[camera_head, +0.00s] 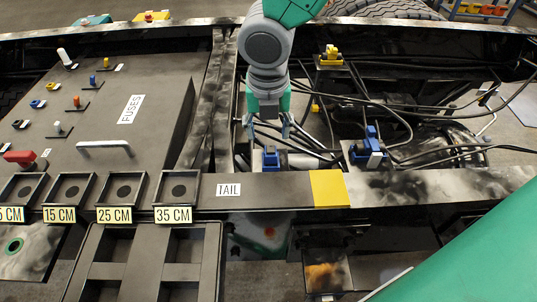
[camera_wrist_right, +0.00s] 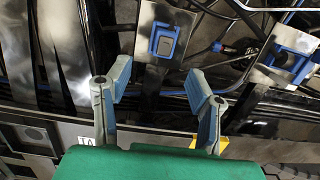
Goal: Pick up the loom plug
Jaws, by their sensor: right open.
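My right gripper (camera_head: 268,130) is open and empty, pointing down near the frame rail. In the right wrist view its two fingers (camera_wrist_right: 158,80) are spread wide with nothing between them. A small blue square fitting (camera_head: 271,158) sits on a metal bracket just below the fingertips; it also shows beyond them in the right wrist view (camera_wrist_right: 165,40). A second blue connector (camera_head: 370,145) with black cables beside it stands to the right; it also shows in the right wrist view (camera_wrist_right: 292,52). I cannot tell which piece is the loom plug. My left gripper is out of view.
Black cables (camera_head: 400,110) run across the bay at right. A yellow connector (camera_head: 331,57) stands behind. The rail carries a TAIL label (camera_head: 228,190) and a yellow patch (camera_head: 329,188). The FUSES panel (camera_head: 110,115) with a handle and the labelled sockets (camera_head: 123,190) lie left.

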